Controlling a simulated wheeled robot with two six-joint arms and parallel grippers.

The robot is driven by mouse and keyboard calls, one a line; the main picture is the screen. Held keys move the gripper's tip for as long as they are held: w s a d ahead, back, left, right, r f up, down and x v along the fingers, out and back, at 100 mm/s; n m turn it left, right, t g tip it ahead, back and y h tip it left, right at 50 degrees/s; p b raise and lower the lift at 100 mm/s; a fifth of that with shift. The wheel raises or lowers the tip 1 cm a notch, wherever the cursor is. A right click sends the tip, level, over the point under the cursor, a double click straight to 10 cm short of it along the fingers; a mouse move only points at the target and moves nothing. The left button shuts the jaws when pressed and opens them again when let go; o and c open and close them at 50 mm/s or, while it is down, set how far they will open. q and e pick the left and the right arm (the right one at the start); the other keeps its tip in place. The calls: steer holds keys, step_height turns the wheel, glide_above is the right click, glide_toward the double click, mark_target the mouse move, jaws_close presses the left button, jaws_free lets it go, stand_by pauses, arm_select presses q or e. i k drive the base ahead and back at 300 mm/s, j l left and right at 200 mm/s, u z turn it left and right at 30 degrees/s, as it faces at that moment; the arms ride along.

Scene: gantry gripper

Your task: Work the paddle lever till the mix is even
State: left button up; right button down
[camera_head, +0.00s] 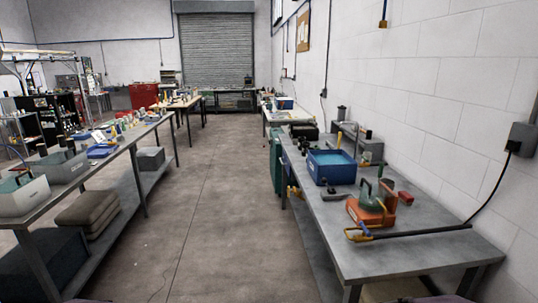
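On the right-hand bench (430,258) stands an orange device (368,216) with a green rounded part and an upright handle on top. A long dark bar (420,232) with a yellow end lies low in front of it, toward the bench's near side; it may be the paddle lever, but I cannot tell how it joins the device. Behind stands a blue tub (320,169) with a turquoise surface inside. Whether the mix is in the tub or the device I cannot tell, nor how even it is. Neither of my grippers shows.
A small red item (406,198) and a dark tool (333,197) lie near the device. A black cord runs from a wall box (523,139) to the bench. A cluttered bench (55,204) stands at left. The concrete aisle (220,200) between is clear.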

mark_target(324, 180)
steer(key=i+j+z, duration=0.15)
steer(key=i, duration=0.7)
